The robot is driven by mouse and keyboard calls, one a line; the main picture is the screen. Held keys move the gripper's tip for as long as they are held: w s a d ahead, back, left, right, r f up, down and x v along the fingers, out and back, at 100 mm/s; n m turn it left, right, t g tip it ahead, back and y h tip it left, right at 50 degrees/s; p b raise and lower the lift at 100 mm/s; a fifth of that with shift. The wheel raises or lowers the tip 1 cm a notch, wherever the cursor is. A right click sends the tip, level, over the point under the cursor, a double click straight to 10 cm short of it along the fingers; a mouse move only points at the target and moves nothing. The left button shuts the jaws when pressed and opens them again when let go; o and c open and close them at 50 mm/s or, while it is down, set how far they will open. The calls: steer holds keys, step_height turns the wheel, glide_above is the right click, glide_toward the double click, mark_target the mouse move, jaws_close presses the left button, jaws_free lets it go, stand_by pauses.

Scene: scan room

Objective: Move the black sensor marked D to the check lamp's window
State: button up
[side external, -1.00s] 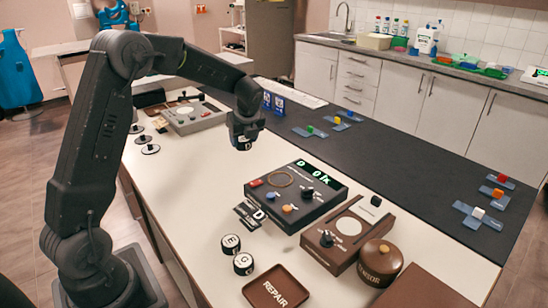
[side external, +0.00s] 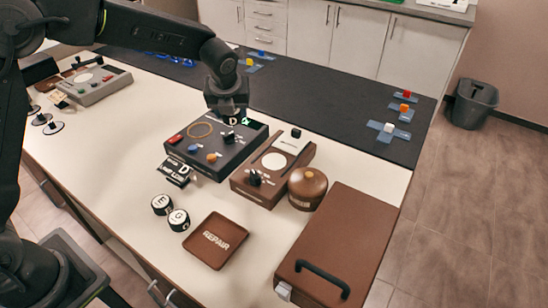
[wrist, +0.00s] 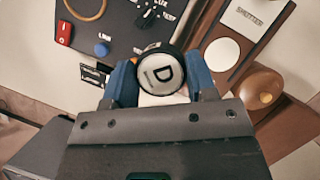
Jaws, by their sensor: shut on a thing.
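The black sensor marked D (wrist: 163,73) is a round disc with a pale face, between the blue fingertips of my gripper (wrist: 163,84) in the wrist view. The sensor's outline is hard to make out in the side view. The brown check lamp (side external: 243,180) stands to the right of the meter, with a round pale window (side external: 273,161). In the wrist view the window (wrist: 222,53) lies right of the held sensor, uncovered and apart from it.
A brown pot (side external: 308,188) stands close right. Two other round sensors (side external: 162,204), a REPAIR tray (side external: 239,239) and a brown case (side external: 340,235) lie nearer the front.

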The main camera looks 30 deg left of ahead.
glide_above(274, 158)
steer(key=s, duration=0.1)
steer(key=f, duration=0.4)
steer(key=d+f, duration=0.1)
steer(key=f, duration=0.1)
steer(key=shift+s+f, duration=0.1)
steer(key=shift+f, duration=2.2)
steer(key=shift+f, duration=0.1)
steer(key=o, duration=1)
